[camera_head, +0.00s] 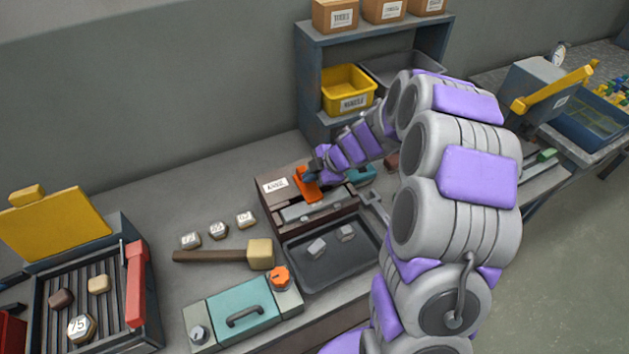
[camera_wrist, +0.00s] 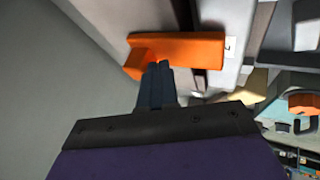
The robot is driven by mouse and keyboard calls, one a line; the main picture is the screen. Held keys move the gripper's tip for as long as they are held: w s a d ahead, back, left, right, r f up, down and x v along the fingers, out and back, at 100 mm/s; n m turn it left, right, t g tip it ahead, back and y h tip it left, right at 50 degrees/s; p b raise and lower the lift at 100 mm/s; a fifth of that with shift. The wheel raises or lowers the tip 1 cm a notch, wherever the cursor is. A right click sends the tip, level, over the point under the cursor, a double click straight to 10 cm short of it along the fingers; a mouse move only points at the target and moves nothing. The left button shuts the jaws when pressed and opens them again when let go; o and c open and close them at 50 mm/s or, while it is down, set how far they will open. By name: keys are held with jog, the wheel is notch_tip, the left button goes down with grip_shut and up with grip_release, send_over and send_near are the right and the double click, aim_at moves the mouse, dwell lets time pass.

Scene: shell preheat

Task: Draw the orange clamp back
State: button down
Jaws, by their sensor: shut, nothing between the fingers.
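The orange clamp (camera_head: 307,185) sits on top of the dark brown fixture (camera_head: 269,205) with a white label, at the middle of the bench. In the wrist view the clamp (camera_wrist: 190,48) is an orange L-shaped piece, with a long bar and a block at its left end. My gripper (camera_head: 311,175) is at the clamp. In the wrist view its dark fingers (camera_wrist: 157,66) are together, with the tips at the clamp's lower edge near the block. Nothing shows between them. I cannot tell whether the tips touch the clamp. The fingertips are small in the head view.
A dark tray (camera_head: 318,287) with two grey pieces lies in front of the fixture. A mallet (camera_head: 259,253) and several numbered pieces lie to the left. A teal-lidded box (camera_head: 243,309) stands at the front. A shelf (camera_head: 309,75) with a yellow bin (camera_head: 347,91) stands behind.

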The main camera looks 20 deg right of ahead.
aim_at(304, 165)
jog(key=shift+w, duration=0.15)
jog(key=shift+w+r+p, duration=0.15)
jog(key=shift+w+p, duration=0.15)
jog(key=shift+p, duration=0.15)
jog(key=w+p, duration=0.4)
jog(key=shift+w+a, duration=0.15)
jog(key=shift+a, duration=0.2)
jog(key=shift+a, duration=0.1)
